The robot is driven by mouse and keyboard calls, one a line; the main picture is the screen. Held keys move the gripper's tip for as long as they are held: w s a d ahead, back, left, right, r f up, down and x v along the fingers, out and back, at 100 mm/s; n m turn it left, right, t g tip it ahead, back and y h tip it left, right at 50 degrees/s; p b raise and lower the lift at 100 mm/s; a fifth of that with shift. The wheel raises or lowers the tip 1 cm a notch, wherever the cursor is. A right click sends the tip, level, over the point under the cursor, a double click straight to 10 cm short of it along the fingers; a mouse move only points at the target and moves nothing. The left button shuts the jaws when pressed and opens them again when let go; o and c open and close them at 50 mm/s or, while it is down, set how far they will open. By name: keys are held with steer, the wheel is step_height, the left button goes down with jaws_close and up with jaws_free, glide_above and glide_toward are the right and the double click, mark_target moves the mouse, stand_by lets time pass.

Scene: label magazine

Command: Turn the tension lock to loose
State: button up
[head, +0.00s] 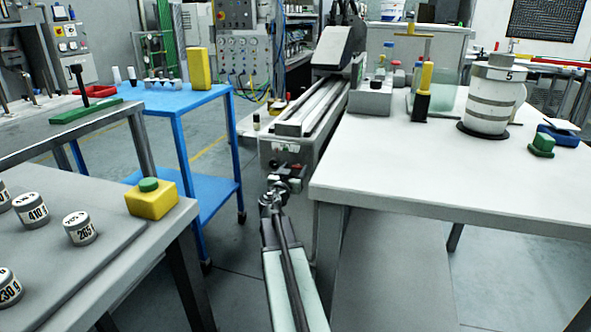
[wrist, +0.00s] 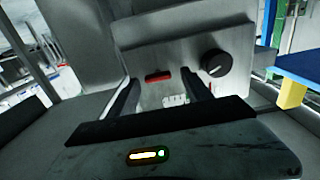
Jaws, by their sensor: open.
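The front panel of a grey machine (wrist: 180,48) faces my gripper (wrist: 161,80). A short red bar or lever (wrist: 158,76) lies nearly level on it, and a round black knob (wrist: 214,64) with a light pointer mark sits to the right. I cannot tell which of them is the tension lock, and no loose marking is readable. My gripper is open and empty. Its two dark fingers flank the red bar, with a pale label (wrist: 174,100) partly visible lower between them. In the head view, my gripper (head: 274,197) is just before the machine's front end (head: 283,158).
A white table (head: 420,170) stands close on the right, holding a banded canister (head: 492,101). A blue cart (head: 185,97) is on the left. A grey bench with labelled weights (head: 80,228) and a yellow button box (head: 152,199) is nearer left.

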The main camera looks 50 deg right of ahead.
steer(key=shift+w+d, duration=0.2)
steer(key=shift+d, duration=0.2)
jaws_close()
steer(key=shift+d, duration=0.15)
steer(key=shift+a, duration=0.2)
